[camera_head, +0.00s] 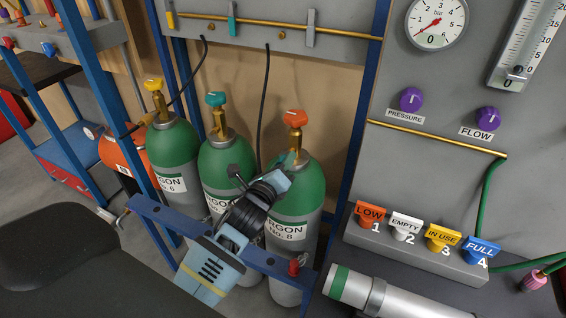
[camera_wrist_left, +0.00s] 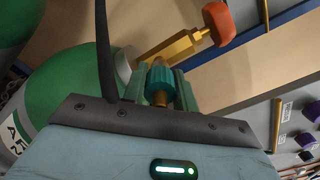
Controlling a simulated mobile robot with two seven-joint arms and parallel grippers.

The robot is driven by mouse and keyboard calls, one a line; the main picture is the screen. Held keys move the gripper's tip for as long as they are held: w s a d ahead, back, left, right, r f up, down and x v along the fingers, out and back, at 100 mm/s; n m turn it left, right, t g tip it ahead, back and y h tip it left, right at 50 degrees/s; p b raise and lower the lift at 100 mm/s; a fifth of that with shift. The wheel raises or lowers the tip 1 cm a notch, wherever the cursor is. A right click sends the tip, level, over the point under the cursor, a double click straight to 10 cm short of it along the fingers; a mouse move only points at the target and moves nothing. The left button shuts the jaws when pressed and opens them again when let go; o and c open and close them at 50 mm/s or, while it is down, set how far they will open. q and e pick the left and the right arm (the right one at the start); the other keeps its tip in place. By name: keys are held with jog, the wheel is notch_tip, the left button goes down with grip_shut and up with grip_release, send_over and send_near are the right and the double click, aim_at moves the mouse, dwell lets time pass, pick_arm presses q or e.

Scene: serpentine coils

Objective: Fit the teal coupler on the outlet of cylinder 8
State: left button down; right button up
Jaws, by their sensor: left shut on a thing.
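Cylinder 8 (camera_head: 312,185) is a green-shouldered grey cylinder, the rightmost of three, labelled ARGON No. 8. Its brass valve (camera_head: 296,140) has an orange handwheel (camera_head: 294,118); in the wrist view the brass valve (camera_wrist_left: 172,49) and orange handwheel (camera_wrist_left: 219,24) show at the top. My left gripper (camera_wrist_left: 158,82) is shut on the teal coupler (camera_wrist_left: 158,77), between its two fingers. The coupler's front end is right at the valve body; I cannot tell whether it touches or sits on the outlet. In the head view my gripper hides the outlet. My right gripper is not in view.
Cylinder 6 (camera_head: 172,150) and a teal-topped cylinder (camera_head: 225,160) stand to the left. A blue rail (camera_head: 275,262) crosses in front of the cylinders. Black hoses (camera_head: 266,90) hang behind. A grey gauge panel (camera_head: 440,90) and tags block (camera_head: 400,240) stand at right.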

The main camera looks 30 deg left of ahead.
pick_arm(q)
jog(key=c, duration=1)
grip_release()
jog(key=shift+w, duration=0.2)
jog(key=shift+s, duration=0.1)
jog(key=shift+s, duration=0.25)
jog(key=shift+s+d, duration=0.15)
jog(key=shift+s, duration=1.7)
jog(key=shift+s+d, duration=0.1)
jog(key=shift+s, duration=1.7)
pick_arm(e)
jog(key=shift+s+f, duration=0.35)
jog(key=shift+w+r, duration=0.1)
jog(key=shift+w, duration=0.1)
